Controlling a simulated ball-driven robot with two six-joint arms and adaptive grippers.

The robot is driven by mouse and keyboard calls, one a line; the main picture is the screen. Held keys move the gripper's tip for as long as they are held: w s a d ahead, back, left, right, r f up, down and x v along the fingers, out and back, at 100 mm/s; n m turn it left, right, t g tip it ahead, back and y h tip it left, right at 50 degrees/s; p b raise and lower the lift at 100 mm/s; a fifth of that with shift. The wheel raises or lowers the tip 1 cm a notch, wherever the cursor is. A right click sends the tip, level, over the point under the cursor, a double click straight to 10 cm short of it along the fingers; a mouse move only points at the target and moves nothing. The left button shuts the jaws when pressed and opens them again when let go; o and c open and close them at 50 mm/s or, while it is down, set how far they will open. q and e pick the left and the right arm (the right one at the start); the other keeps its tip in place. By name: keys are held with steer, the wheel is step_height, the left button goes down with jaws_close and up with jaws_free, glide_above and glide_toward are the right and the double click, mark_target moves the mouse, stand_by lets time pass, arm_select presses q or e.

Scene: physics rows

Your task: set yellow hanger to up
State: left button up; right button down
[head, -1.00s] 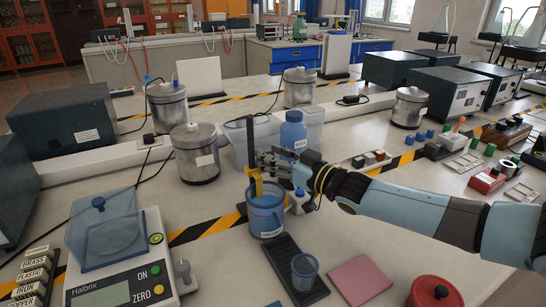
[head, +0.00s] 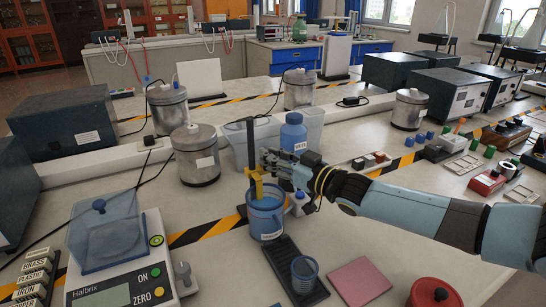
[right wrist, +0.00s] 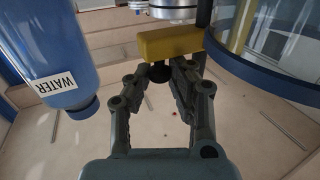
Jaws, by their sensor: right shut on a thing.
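The yellow hanger (head: 254,179) is on a dark upright post (head: 251,150), low down, just above a blue cup (head: 265,215). In the right wrist view it is a yellow block (right wrist: 170,42) with a dark knob (right wrist: 160,72) on its near side. My right gripper (head: 268,164) reaches it from the right. In the right wrist view its fingers (right wrist: 163,82) close around the knob. The gripper hides part of the hanger in the head view. My left gripper is not in view.
A blue water bottle (head: 293,133) stands close behind the gripper. A clear tub (head: 237,140) and a metal can (head: 196,158) stand behind the post. A scale (head: 118,255) is at the left. A dark rack with a small blue cup (head: 304,275) lies in front.

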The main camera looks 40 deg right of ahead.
step_height(320, 180, up, 10)
steer(key=p, duration=0.8)
steer(key=shift+w+f, duration=0.1)
steer(key=c, duration=1.3)
jaws_free()
steer(key=shift+o, duration=0.6)
steer(key=shift+s+f, duration=0.1)
steer(key=shift+s, duration=0.1)
steer(key=s+d, duration=0.1)
steer(key=s, duration=1)
steer(key=shift+s, duration=0.4)
